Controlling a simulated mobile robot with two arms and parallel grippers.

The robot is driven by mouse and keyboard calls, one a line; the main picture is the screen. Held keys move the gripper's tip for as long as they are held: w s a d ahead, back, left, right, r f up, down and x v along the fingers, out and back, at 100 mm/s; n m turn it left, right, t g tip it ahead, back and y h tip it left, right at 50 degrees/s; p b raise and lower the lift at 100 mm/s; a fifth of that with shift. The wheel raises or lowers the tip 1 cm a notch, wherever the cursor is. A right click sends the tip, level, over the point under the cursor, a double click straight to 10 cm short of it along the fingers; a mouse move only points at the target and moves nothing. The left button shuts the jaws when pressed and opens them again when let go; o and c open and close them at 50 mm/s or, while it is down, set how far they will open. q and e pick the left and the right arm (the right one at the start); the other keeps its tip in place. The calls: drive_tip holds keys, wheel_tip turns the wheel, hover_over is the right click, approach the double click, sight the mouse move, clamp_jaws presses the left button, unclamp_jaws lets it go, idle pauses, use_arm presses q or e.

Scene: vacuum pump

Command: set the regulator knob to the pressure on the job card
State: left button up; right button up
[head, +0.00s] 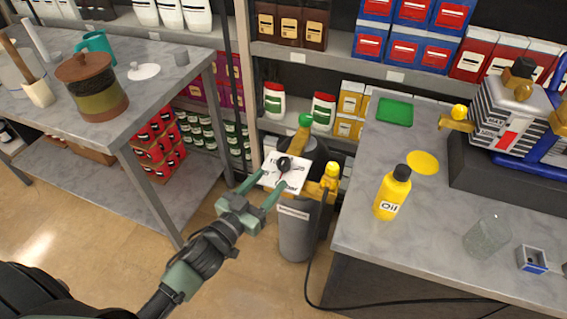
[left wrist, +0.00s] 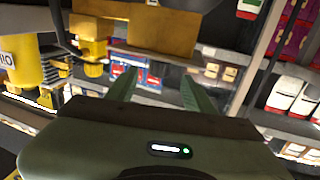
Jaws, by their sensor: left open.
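The regulator knob (head: 284,165) is a small black knob on a square white dial plate (head: 296,180). The plate sits among yellow fittings on a grey cylinder (head: 297,229) between the two tables. My left gripper (head: 266,182) is open and empty, its green fingers spread just in front of the plate. In the head view the fingertips look close to the plate's near side; I cannot tell whether they touch. In the left wrist view the two fingers (left wrist: 156,88) stand apart below yellow fittings (left wrist: 135,27). The knob's pointer and dial marks are too small to read. I cannot make out a job card.
The right table (head: 400,270) bears a yellow oil bottle (head: 391,196), a glass jar (head: 486,237) and the pump (head: 503,113). A dark cable (head: 307,280) loops beside the cylinder. The left table (head: 150,92) holds jars. Loaded shelves stand behind.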

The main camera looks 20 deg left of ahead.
sight(280, 169)
use_arm(q)
drive_tip(key=p+x, duration=0.1)
drive_tip(key=x, duration=0.6)
drive_tip(key=shift+w+d+f, duration=0.1)
drive_tip(key=shift+w, duration=0.15)
clamp_jaws()
